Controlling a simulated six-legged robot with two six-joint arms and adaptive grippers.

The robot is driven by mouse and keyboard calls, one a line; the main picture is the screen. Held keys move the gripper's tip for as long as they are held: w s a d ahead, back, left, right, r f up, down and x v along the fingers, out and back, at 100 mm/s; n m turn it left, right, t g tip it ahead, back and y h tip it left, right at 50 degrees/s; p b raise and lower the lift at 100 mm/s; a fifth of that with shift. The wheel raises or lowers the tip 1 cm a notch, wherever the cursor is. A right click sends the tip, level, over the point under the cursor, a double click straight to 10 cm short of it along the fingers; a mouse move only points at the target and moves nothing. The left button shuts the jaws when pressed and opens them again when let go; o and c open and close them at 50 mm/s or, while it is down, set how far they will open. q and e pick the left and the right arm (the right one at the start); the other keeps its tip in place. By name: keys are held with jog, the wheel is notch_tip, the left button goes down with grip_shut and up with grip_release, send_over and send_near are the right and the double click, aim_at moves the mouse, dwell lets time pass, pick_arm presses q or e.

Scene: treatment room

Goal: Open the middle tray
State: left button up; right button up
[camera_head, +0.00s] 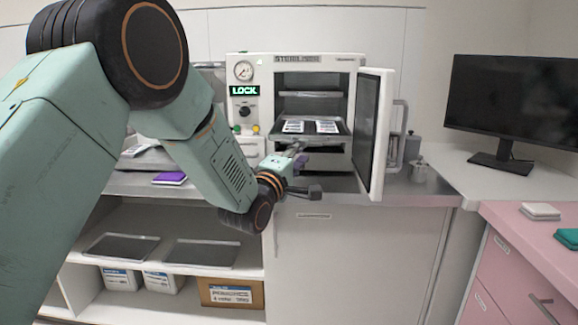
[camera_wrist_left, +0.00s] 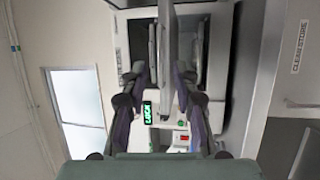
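The sterilizer (camera_head: 243,107) stands on the counter with its door (camera_head: 371,130) swung open to the right. Inside, the middle tray (camera_head: 342,130) is a grey tray bearing white packets (camera_head: 309,127). An upper tray (camera_head: 310,95) sits above it. My left gripper (camera_head: 300,158) is in front of the chamber, at the middle tray's front edge. In the left wrist view, the fingers of the left gripper (camera_wrist_left: 162,85) are spread apart, with a grey tray edge (camera_wrist_left: 166,55) between them. A gap shows beside the fingers; contact is unclear. My right gripper is not in view.
The open door and its handle (camera_head: 399,135) bound the space on the right. A metal canister (camera_head: 419,171) stands beyond it. A monitor (camera_head: 518,100) is farther right. Loose trays (camera_head: 122,247) lie on the shelf below, above several boxes (camera_head: 231,293).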

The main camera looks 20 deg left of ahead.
pick_arm(q)
jog(key=v, duration=0.6)
dwell(0.4)
jog(key=s+f+m+g+y, duration=0.1)
jog(key=s+f+m+g, duration=0.35)
jog(key=f, duration=0.55)
jog(key=s+f+m+g, duration=0.35)
jog(key=s+f, duration=0.25)
jog(key=f, duration=0.3)
jog(key=s+f+m+g+y, duration=0.1)
jog(key=s+f+m+g, duration=0.25)
jog(key=s+f, duration=0.45)
jog(key=s+f+m+g, duration=0.1)
jog(key=s+f+g, duration=0.1)
jog(key=s+f, duration=0.3)
jog(key=s+f+m+g, duration=0.1)
jog(key=s+f+g, duration=0.2)
jog(key=s, duration=1)
jog(key=s+f+m+g, duration=0.2)
jog(key=s+f+g, duration=0.1)
jog(key=s+f, duration=0.5)
jog(key=shift+s+d+f, duration=0.2)
jog(key=shift+s+f, duration=0.1)
jog(key=shift+s, duration=0.35)
